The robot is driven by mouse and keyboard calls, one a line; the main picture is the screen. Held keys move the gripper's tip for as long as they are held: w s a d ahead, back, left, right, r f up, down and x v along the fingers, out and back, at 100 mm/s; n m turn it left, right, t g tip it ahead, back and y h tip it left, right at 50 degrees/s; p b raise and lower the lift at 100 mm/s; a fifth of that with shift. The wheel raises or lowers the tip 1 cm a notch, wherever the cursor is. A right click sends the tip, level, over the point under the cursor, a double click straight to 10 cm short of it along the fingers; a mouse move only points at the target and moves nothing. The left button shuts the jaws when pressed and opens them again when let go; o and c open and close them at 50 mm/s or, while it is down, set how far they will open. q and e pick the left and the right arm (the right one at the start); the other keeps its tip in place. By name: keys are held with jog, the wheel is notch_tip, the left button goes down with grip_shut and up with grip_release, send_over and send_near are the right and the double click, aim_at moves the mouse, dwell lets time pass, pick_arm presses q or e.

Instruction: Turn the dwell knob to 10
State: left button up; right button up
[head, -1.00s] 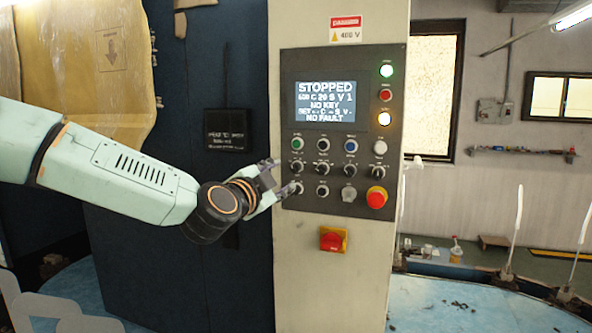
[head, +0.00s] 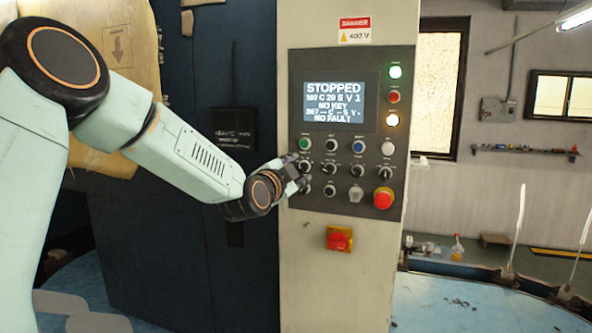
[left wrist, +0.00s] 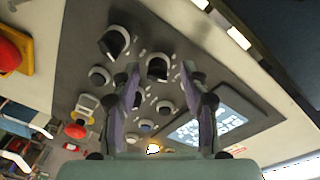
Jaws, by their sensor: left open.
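The control panel (head: 345,205) is on a pale cabinet column. It carries several black knobs, one of them at the row's middle (head: 330,168); their labels are too small to read, so I cannot tell which is the dwell knob. My left gripper (head: 304,174) is open at the panel's left edge, by the leftmost knobs. In the left wrist view the open fingers (left wrist: 160,88) point at the panel, with a knob (left wrist: 157,68) showing between their tips. Contact cannot be told. My right gripper is not in view.
A red emergency button (head: 383,198) sits at the panel's lower right. A red and yellow switch (head: 339,239) is below the panel. Lit lamps and buttons line the right side. The dark cabinet (head: 200,250) stands to the left.

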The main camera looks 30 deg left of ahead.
pick_arm(q)
jog(key=shift+w+d+f, duration=0.1)
jog(key=shift+w+d, duration=0.2)
jog(key=shift+w, duration=0.05)
jog(key=shift+c, duration=2.2)
jog(key=shift+s+a, duration=0.15)
jog(key=shift+s, duration=0.05)
jog(key=c, duration=0.4)
grip_shut()
jog(key=n+b, duration=0.3)
jog(key=shift+n, duration=0.3)
jog(key=shift+n+t+b, duration=0.3)
jog(key=shift+n+b, duration=1.05)
jog(key=shift+n, duration=0.85)
